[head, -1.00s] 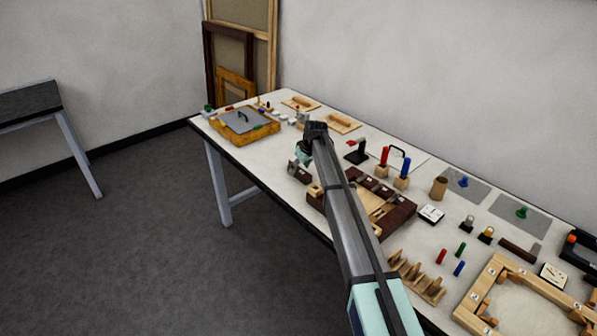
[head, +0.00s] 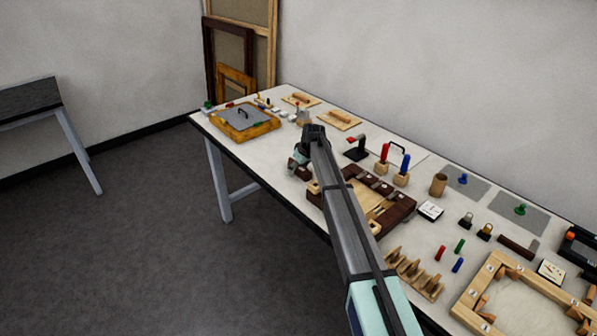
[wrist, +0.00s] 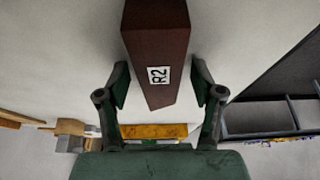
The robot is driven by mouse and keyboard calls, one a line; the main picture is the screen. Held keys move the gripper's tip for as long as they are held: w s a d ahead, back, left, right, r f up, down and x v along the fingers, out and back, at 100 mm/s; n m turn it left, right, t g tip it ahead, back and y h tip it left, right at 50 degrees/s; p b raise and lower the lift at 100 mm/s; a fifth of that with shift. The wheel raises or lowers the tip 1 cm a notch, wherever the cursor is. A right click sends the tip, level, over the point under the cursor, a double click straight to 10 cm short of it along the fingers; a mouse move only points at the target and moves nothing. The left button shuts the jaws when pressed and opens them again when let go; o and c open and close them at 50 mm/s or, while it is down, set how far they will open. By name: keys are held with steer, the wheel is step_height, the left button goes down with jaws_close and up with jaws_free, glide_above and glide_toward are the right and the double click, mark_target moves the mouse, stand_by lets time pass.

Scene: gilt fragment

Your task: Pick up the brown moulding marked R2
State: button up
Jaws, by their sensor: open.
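The brown moulding marked R2 (wrist: 156,50) is a dark reddish-brown bar with a white label in the wrist view. Its near end lies between the two fingers of my gripper (wrist: 160,92), with a gap showing on each side. My gripper is open and I cannot see either finger touching the bar. In the head view, a small part of a brown piece (head: 293,166) shows beside my gripper (head: 297,172), near the table's front edge. My arm hides most of that spot.
A brown frame assembly (head: 402,207) lies right of my gripper on the white table. An orange frame with a grey panel (head: 272,124) lies to the left. Several wooden blocks and tools stand behind. A wooden rack (head: 425,284) is at the front right.

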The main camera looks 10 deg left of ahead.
stand_by(0.3)
jaws_close()
steer(key=shift+r, duration=0.15)
